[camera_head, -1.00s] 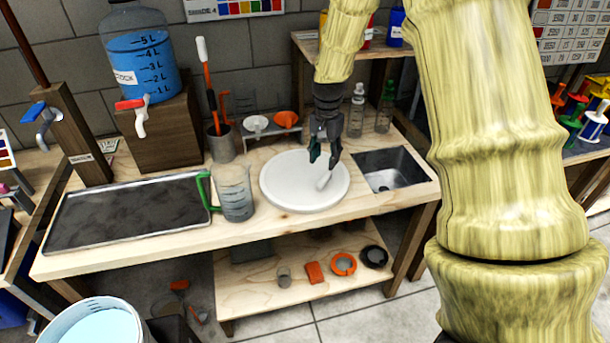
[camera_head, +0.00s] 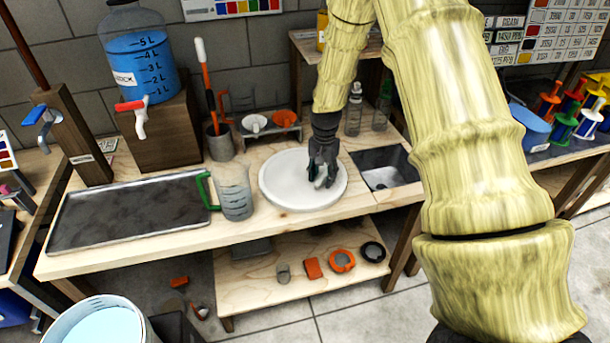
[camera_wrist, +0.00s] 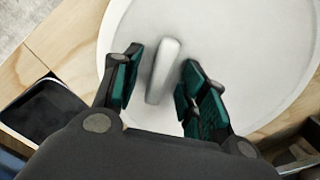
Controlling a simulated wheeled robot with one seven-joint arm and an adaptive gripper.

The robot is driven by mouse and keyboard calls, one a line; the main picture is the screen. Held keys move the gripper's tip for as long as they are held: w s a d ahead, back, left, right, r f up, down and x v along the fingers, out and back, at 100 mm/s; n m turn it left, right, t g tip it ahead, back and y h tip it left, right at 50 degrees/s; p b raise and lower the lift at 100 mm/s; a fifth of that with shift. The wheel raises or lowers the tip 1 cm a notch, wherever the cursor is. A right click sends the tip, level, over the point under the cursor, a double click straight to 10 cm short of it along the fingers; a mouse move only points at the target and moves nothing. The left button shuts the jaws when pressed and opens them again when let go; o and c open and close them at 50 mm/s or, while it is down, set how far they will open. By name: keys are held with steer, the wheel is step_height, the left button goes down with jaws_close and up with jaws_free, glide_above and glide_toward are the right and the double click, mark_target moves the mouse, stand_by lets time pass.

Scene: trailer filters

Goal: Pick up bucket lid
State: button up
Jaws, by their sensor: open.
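The bucket lid (camera_head: 290,192) is a round white disc lying flat on the wooden workbench. It has a raised bar-shaped handle in its middle. In the wrist view, the lid (camera_wrist: 228,40) fills most of the picture, with its handle (camera_wrist: 163,70) upright between my fingers. My gripper (camera_head: 322,178) points down at the handle from above. The wrist view shows my gripper (camera_wrist: 158,84) open, one green-padded finger on each side of the handle, with a gap on both sides. How far the fingertips are above the lid's surface is hard to tell.
A measuring jug (camera_head: 235,194) with a green handle stands left of the lid. A small sink (camera_head: 386,172) lies to the right, and two bottles (camera_head: 354,112) stand behind. A bucket (camera_head: 100,322) sits at lower left. A dark tray (camera_head: 130,210) covers the bench's left part.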

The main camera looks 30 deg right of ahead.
jaws_close()
stand_by(0.3)
